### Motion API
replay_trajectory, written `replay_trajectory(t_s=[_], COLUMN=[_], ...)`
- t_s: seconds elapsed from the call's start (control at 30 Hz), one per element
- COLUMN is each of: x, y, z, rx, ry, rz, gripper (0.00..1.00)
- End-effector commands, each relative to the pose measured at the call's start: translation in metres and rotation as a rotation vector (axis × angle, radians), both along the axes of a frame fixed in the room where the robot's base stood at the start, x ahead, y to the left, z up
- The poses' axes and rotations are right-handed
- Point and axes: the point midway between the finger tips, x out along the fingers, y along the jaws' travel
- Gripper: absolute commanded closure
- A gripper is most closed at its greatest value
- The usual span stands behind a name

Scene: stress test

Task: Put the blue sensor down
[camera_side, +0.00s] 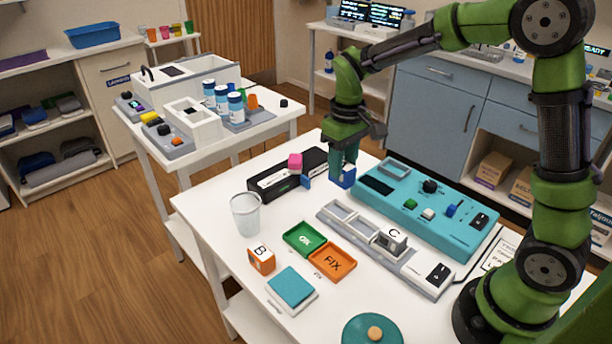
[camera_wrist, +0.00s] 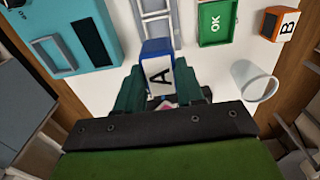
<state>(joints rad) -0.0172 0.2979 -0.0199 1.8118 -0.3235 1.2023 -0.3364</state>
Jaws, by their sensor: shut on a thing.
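The blue sensor (camera_side: 343,178) has a white face marked A, which shows in the wrist view (camera_wrist: 157,73). My gripper (camera_side: 346,158) points down and is shut on it; the fingers also show in the wrist view (camera_wrist: 160,90), one on each side. The sensor is low over the white table, between the black box and the teal panel, beyond the far end of the grey rack. I cannot tell whether its underside touches the table. The grey rack (camera_side: 335,212) has empty slots at its far end and the grey sensor C (camera_side: 391,241) farther along.
The black box (camera_side: 268,188) with a pink block (camera_side: 295,160) is left of my gripper; the teal panel (camera_side: 455,228) is right. Nearer are the green OK tray (camera_side: 304,238), orange FIX tray (camera_side: 332,262), orange sensor B (camera_side: 261,260) and a clear cup (camera_side: 246,214).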

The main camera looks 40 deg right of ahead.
Motion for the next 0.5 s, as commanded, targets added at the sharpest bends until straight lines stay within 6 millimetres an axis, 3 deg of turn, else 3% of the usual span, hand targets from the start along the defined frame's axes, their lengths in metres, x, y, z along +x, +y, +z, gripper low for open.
replay_trajectory(t_s=[0.1, 0.23, 0.37, 0.5], x=[-0.017, -0.048, -0.069, -0.077], y=[0.0, 0.0, 0.0, 0.0], z=[0.018, 0.019, 0.011, -0.015], rx=[0.002, 0.003, 0.002, 0.001], ry=[-0.016, -0.012, 0.001, 0.016], rz=[0.001, 0.001, 0.002, 0.001], gripper=[0.95, 0.95, 0.95, 0.95])
